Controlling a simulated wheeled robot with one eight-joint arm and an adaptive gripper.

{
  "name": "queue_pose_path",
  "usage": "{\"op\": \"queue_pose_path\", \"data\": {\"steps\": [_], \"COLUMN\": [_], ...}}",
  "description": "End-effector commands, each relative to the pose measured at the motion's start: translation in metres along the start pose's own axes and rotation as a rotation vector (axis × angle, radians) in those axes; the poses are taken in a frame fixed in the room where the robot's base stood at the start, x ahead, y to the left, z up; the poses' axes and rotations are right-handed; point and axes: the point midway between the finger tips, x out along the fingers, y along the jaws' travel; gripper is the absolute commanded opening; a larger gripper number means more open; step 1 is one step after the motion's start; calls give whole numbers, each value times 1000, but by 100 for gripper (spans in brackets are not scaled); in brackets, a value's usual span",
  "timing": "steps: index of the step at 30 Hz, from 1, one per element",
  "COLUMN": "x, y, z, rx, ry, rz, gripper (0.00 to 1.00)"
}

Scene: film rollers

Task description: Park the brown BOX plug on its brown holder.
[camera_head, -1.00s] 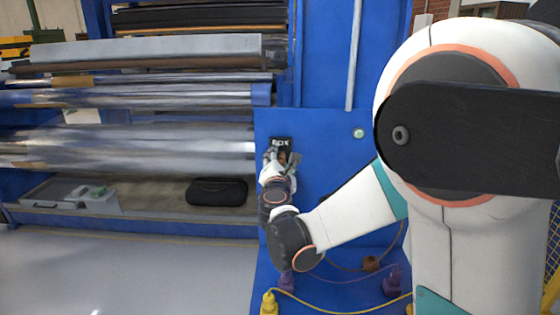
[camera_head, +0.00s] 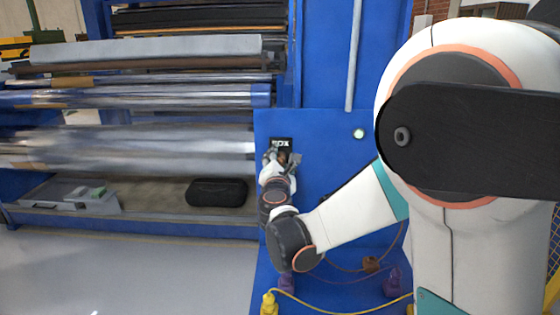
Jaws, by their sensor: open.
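The BOX panel (camera_head: 281,143), a small black plate with pale letters, is on the blue upright face. My gripper (camera_head: 282,157) is open just below the letters, its fingers spread left and right. A small brown patch (camera_head: 284,158) shows between the fingers; it looks like the brown plug, but the fingers hide most of it, and I cannot tell whether they touch it. A brown block (camera_head: 371,264), which looks like the brown holder, sits on the blue base at lower right, with a brown cable (camera_head: 345,269) beside it.
Purple pieces (camera_head: 393,281) and (camera_head: 287,282) and a yellow plug (camera_head: 269,303) with a yellow cable (camera_head: 330,311) are on the blue base. Film rollers (camera_head: 130,145) fill the left. My arm covers the right side.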

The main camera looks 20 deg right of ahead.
Motion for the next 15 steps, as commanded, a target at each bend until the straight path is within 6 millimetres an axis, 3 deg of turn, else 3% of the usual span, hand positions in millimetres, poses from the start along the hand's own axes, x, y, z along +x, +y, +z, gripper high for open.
{"op": "queue_pose_path", "data": {"steps": [9,15], "x": [0,0], "y": [0,0], "z": [0,0], "rx": [0,0], "ry": [0,0], "rz": [0,0], "gripper": [47,1]}}
